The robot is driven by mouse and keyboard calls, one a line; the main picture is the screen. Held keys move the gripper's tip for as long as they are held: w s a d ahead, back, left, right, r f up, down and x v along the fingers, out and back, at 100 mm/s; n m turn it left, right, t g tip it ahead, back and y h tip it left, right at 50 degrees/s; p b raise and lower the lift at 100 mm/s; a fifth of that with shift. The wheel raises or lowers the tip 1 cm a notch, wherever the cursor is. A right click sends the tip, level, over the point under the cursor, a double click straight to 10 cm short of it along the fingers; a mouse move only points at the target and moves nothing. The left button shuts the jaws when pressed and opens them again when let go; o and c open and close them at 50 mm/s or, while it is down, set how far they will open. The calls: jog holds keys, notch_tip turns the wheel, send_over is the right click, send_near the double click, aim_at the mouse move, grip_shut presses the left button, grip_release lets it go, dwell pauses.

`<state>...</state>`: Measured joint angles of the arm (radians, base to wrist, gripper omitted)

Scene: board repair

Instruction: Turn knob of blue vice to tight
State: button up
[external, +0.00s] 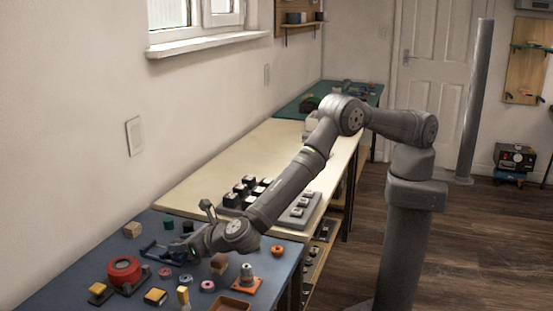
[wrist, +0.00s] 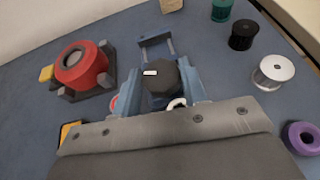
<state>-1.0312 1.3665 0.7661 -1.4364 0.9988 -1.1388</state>
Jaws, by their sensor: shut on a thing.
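The blue vice (wrist: 155,38) lies on the blue bench mat, its frame reaching away from me in the wrist view. It also shows in the external view (external: 152,249), partly hidden by my gripper. Its dark, many-sided knob (wrist: 160,82) has a small white mark on its face and sits in the middle of the wrist view. My gripper (external: 188,250) is low over the bench at the vice, shut on the knob. Blue parts flank the knob on both sides. The exact contact is partly hidden by the grey gripper body.
A red round part in a dark holder (wrist: 82,66) stands close on the left. Green (wrist: 221,9), black (wrist: 242,36), white (wrist: 273,71) and purple (wrist: 301,137) spools lie to the right. A wooden block (wrist: 171,5) is beyond the vice. Bare mat lies between them.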

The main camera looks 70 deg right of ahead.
jog(key=shift+a+m+g+h, duration=0.2)
jog(key=shift+m+g+h, duration=0.1)
jog(key=shift+m+h, duration=1.3)
jog(key=shift+w+m+g+h, duration=0.1)
jog(key=shift+m+g+h, duration=0.2)
jog(key=shift+h, duration=0.2)
jog(key=o, duration=1)
jog(key=shift+c, duration=0.2)
jog(key=shift+r, duration=0.1)
jog(key=v, duration=1.7)
jog(key=shift+s, duration=0.25)
